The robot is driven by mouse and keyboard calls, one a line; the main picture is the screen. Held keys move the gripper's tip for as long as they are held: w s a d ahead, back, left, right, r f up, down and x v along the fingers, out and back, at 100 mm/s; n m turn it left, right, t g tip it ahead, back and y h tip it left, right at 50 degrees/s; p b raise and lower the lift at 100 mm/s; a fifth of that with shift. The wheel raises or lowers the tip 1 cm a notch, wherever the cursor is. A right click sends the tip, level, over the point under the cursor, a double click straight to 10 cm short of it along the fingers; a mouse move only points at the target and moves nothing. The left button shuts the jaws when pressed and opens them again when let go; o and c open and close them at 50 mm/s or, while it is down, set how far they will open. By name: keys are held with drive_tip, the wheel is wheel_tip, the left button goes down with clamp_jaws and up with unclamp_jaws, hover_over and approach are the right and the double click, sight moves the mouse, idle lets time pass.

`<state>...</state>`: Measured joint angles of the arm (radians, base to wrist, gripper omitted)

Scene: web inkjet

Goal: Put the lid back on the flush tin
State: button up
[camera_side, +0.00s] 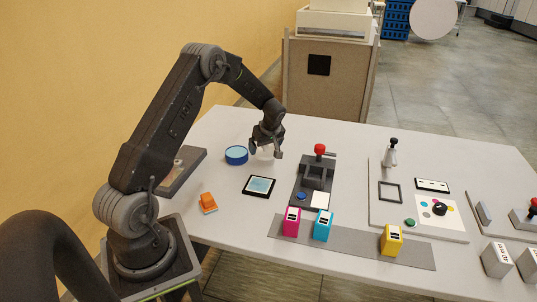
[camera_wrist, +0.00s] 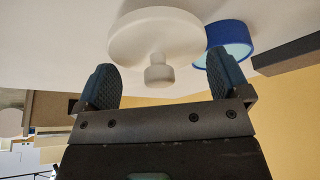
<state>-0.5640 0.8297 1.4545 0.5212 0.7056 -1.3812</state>
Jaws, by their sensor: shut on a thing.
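The flush tin, a round blue tin (camera_side: 236,153) with a pale blue inside, stands open on the white table. It also shows in the wrist view (camera_wrist: 229,42), just right of the lid and partly behind a finger.
A dark press with a red knob (camera_side: 319,150) stands to the right. Pink, cyan and yellow cartridges (camera_side: 391,240) stand on a grey strip (camera_side: 350,246).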

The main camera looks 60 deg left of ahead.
sight(235, 150)
drive_tip(key=s+a+r, duration=0.1)
drive_tip(key=s, duration=0.2)
drive_tip(key=s+a+r, duration=0.3)
drive_tip(key=s+r, duration=0.1)
drive_tip(key=s, duration=0.1)
drive_tip(key=shift+s+a+r, duration=0.2)
drive_tip(key=shift+s+r, duration=0.05)
drive_tip(key=shift+s, duration=0.05)
drive_tip(key=a, duration=0.2)
drive_tip(key=shift+w+a+f, duration=0.15)
drive_tip(key=shift+w+a, duration=0.05)
drive_tip(key=shift+a, duration=0.2)
drive_tip(key=shift+f, duration=3.2)
drive_tip(key=shift+f, duration=0.15)
drive_tip(key=o, duration=0.5)
drive_tip(key=shift+r, duration=3.5)
drive_tip(key=shift+c, duration=0.2)
